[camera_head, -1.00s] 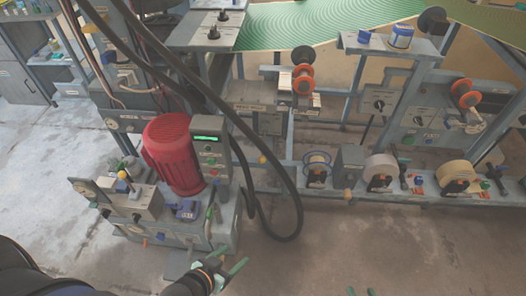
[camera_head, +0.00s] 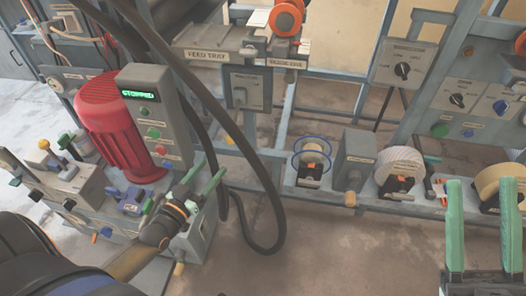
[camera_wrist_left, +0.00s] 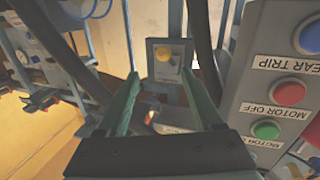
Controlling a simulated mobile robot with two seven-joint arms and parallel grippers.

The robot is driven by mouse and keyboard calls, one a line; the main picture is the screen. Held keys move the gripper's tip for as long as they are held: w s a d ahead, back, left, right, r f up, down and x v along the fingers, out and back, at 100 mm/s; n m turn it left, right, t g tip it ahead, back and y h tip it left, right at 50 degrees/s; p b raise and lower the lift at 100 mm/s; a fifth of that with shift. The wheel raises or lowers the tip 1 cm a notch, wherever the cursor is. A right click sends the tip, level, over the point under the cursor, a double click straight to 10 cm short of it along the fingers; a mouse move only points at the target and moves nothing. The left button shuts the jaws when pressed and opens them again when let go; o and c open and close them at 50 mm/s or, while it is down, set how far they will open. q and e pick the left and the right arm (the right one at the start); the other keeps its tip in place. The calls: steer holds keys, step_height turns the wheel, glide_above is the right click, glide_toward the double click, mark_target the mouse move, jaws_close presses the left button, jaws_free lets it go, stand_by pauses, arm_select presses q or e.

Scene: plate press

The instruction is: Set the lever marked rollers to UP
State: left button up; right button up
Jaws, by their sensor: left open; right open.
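No label that I can read says rollers, so I cannot tell which lever it is. In the left wrist view a yellow round knob (camera_wrist_left: 162,56) on a grey plate shows beyond and between my left fingers; its label is unreadable. In the head view another yellow knob (camera_head: 43,144) tops a box at the left. My left gripper (camera_head: 208,168) is open and empty, beside the grey control box (camera_head: 152,115); it also shows in the left wrist view (camera_wrist_left: 160,76). My right gripper (camera_head: 482,178) is open and empty at the lower right, in front of the machine's low rail.
A red motor (camera_head: 107,125) stands left of the control box, whose display reads STOPPED. Thick black hoses (camera_head: 225,125) hang right of my left gripper. The feed tray (camera_head: 212,42) and a grey switch box (camera_head: 247,88) are behind. Bare floor lies at the lower middle.

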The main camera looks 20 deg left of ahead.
mark_target(231, 140)
arm_select(q)
steer(key=w+b, duration=0.4)
steer(key=w, duration=0.8)
steer(key=shift+w+a+f, duration=0.1)
steer(key=shift+w+a, duration=0.05)
steer(key=shift+w, duration=0.2)
arm_select(e)
steer(key=f, duration=0.3)
steer(key=shift+s+a+f+y, duration=0.2)
steer(key=shift+s+f+y, duration=0.05)
steer(key=shift+s+y, duration=0.1)
arm_select(q)
jaws_close()
stand_by(0.4)
